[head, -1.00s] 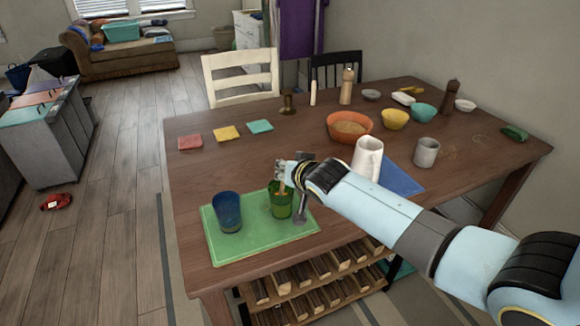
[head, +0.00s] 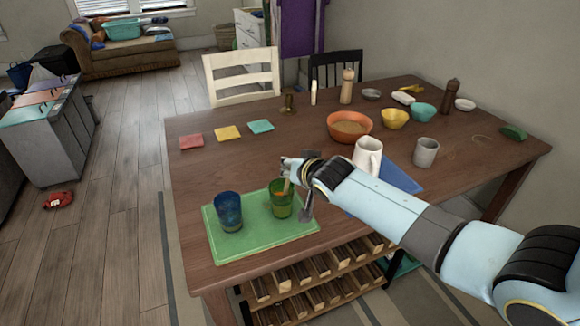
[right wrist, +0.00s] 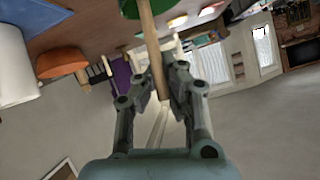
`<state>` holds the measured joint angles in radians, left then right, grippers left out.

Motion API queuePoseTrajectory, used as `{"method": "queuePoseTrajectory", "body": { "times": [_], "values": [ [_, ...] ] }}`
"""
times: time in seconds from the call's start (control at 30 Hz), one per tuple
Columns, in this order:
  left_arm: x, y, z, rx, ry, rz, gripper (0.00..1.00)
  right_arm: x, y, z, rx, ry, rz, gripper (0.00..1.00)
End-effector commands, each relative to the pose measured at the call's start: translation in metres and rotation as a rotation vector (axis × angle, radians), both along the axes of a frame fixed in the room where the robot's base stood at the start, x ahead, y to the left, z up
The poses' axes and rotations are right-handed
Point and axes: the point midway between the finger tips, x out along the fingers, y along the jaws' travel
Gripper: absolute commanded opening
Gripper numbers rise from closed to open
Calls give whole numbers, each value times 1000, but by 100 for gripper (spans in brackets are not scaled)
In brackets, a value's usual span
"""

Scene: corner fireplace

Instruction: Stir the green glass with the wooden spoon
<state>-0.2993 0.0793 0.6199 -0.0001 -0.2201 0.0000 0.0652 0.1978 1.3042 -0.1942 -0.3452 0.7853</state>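The green glass (head: 281,204) stands upright on a green placemat (head: 260,240) near the table's front left corner. My right gripper (head: 291,168) is just above the glass. It is shut on the handle of the wooden spoon (head: 287,186), which goes down into the glass at a slight tilt. The spoon's lower end is hidden by the glass. In the right wrist view the spoon handle (right wrist: 151,45) runs between the fingers (right wrist: 165,88), and part of the green glass (right wrist: 143,10) shows at the top edge. My left gripper is out of view.
A blue glass (head: 229,214) stands close left of the green glass. A white mug (head: 367,157) and grey cup (head: 425,153) stand to the right, by a blue placemat (head: 402,180). Bowls, including an orange one (head: 349,127), stand farther back.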

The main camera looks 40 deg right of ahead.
Motion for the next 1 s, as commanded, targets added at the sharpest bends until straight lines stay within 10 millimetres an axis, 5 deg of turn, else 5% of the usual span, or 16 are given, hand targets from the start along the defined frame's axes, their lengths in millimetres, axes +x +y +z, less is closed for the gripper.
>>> {"method": "queuePoseTrajectory", "body": {
  "times": [1.0],
  "values": [
    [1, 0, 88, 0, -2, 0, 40, -16, -4, 89, -1, 0, 0, 0]
  ]
}}
